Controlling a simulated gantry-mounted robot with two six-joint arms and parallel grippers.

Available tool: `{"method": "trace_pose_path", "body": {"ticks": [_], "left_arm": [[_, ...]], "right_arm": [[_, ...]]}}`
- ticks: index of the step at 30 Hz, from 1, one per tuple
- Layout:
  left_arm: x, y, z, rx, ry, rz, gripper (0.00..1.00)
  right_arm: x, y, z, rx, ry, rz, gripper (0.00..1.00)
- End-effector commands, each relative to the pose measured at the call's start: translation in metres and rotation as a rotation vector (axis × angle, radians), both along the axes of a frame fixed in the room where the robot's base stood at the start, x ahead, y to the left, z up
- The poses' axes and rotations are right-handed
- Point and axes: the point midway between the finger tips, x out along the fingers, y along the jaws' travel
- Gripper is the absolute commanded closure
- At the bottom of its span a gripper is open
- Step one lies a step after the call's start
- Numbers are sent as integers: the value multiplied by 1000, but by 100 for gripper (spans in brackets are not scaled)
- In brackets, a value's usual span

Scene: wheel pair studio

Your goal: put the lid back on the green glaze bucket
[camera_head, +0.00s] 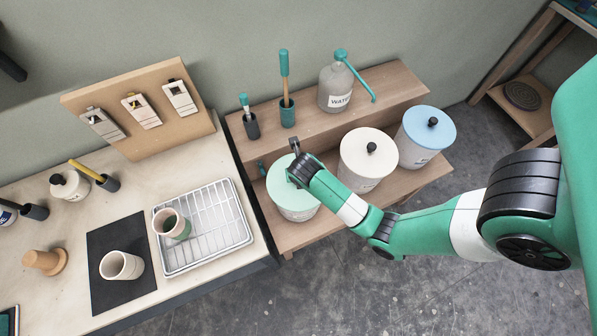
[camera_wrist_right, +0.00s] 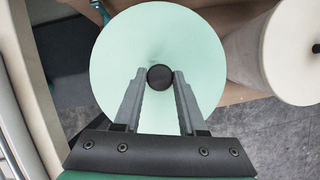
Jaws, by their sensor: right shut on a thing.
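The green glaze bucket (camera_head: 301,213) stands at the left of the low wooden shelf, a white tub with a pale green lid (camera_head: 281,186) over its mouth. In the right wrist view the lid (camera_wrist_right: 125,50) is a round pale green disc with a black knob (camera_wrist_right: 160,77) at its centre. My right gripper (camera_wrist_right: 160,80) is shut on that knob. In the head view the gripper covers the knob and part of the lid. I cannot tell whether the lid rests fully on the rim or sits slightly above it. My left gripper is not in view.
A cream-lidded bucket (camera_head: 356,150) and a blue-lidded bucket (camera_head: 425,125) stand to the right on the shelf. Behind are a water bottle (camera_head: 335,90) and brush pots (camera_head: 288,112). The worktable at left holds a wire-rack tray (camera_head: 215,220) and cups (camera_head: 121,266).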

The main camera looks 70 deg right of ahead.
Motion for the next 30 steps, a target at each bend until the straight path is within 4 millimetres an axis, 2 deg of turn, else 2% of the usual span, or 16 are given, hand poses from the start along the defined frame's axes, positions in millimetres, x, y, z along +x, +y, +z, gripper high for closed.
{"method": "trace_pose_path", "body": {"ticks": [4, 5, 10, 17, 21, 30], "left_arm": [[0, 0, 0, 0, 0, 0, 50], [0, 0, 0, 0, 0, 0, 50], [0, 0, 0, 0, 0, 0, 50], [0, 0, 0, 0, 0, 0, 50], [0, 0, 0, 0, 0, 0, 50], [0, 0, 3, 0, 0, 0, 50]], "right_arm": [[0, 0, 0, 0, 0, 0, 100], [0, 0, 0, 0, 0, 0, 56], [0, 0, 0, 0, 0, 0, 25], [0, 0, 0, 0, 0, 0, 23], [0, 0, 0, 0, 0, 0, 0], [0, 0, 3, 0, 0, 0, 0]]}}
